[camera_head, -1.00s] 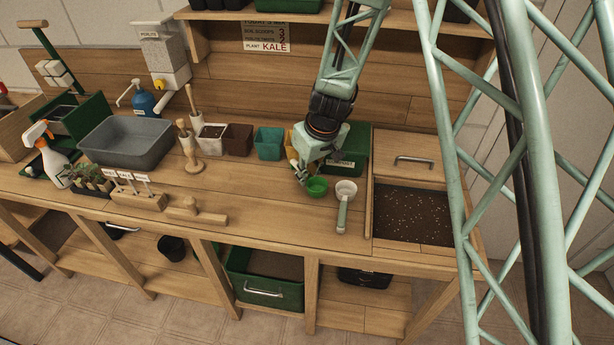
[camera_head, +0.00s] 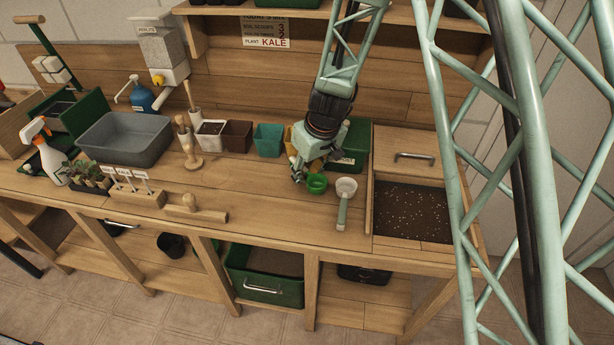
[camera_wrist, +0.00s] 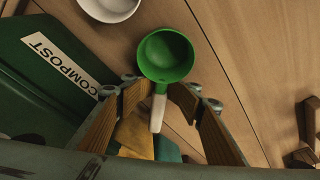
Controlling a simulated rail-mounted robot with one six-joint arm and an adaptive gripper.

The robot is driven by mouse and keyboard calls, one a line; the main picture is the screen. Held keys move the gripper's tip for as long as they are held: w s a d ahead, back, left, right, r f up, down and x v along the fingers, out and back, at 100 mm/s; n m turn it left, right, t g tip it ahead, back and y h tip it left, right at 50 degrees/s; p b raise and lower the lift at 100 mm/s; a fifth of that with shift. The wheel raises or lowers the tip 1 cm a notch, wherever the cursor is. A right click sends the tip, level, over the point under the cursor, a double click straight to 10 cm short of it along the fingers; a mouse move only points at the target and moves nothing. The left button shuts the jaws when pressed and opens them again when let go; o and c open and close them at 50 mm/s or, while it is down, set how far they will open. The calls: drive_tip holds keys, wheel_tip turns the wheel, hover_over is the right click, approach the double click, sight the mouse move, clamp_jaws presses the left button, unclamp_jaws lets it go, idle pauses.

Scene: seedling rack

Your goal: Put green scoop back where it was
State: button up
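The green scoop (camera_head: 317,184) sits on the bench top, just left of a white-cupped scoop with a green handle (camera_head: 345,188). In the wrist view its green cup (camera_wrist: 165,56) lies beyond my fingertips, and its pale handle (camera_wrist: 158,113) points back between my fingers. My gripper (camera_head: 301,178) is low over the bench beside the green scoop. In the wrist view my gripper (camera_wrist: 160,97) is open, with a visible gap between the handle and each finger. The handle is hidden by my gripper in the head view.
A green compost bin (camera_head: 352,146) stands close behind my gripper. A teal pot (camera_head: 268,139) and a brown pot (camera_head: 237,136) stand to its left. A soil bin (camera_head: 411,210) is sunk at the right. Bare bench lies in front, beyond a wooden roller-like tool (camera_head: 195,211).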

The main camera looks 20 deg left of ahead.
sight(313, 177)
drive_tip(key=shift+r, duration=0.1)
drive_tip(key=shift+v, duration=5.8)
